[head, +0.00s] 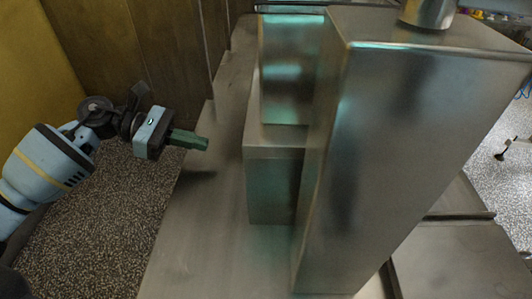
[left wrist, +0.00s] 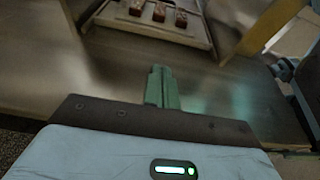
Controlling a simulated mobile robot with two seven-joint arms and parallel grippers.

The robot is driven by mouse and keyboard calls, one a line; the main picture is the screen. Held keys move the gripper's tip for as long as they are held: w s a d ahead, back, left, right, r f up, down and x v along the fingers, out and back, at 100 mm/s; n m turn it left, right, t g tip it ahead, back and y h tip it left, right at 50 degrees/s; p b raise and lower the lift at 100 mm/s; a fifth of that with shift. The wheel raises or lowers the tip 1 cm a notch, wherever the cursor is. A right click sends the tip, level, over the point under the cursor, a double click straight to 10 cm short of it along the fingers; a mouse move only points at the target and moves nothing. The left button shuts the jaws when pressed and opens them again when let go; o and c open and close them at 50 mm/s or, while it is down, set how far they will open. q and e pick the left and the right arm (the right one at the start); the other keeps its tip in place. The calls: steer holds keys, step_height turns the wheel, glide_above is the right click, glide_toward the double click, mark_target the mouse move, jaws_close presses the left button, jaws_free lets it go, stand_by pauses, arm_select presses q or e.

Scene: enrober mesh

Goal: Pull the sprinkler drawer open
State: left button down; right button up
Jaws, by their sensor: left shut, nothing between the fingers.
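A tall brushed-metal housing (head: 410,130) fills the middle right of the head view. A lower metal box (head: 270,185) stands against its left side, with another upright box part (head: 291,75) behind. I cannot tell which part is the sprinkler drawer, and no handle is clear. My left gripper (head: 205,143) is shut and empty, its green fingers pointing right, apart from the lower box and to its left. The same shut fingers show in the left wrist view (left wrist: 160,72). My right gripper is in neither view.
A flat metal surface (head: 185,245) runs below and left of the boxes. In the left wrist view, a tray (left wrist: 150,33) with brown pieces (left wrist: 159,12) lies ahead, and a yellow bar (left wrist: 268,27) stands at right. Wooden panels (head: 165,50) are at the back left.

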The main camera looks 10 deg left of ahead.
arm_select(q)
steer(key=shift+d, duration=0.1)
steer(key=shift+d, duration=0.3)
steer(key=p+x, duration=0.1)
steer(key=x, duration=0.3)
steer(key=p+x, duration=0.1)
steer(key=x, duration=0.3)
steer(key=r+p+x, duration=0.1)
steer(key=x, duration=0.3)
steer(key=shift+w+d, duration=0.15)
steer(key=shift+d, duration=0.25)
steer(key=shift+d+f, duration=0.15)
steer(key=shift+d, duration=0.1)
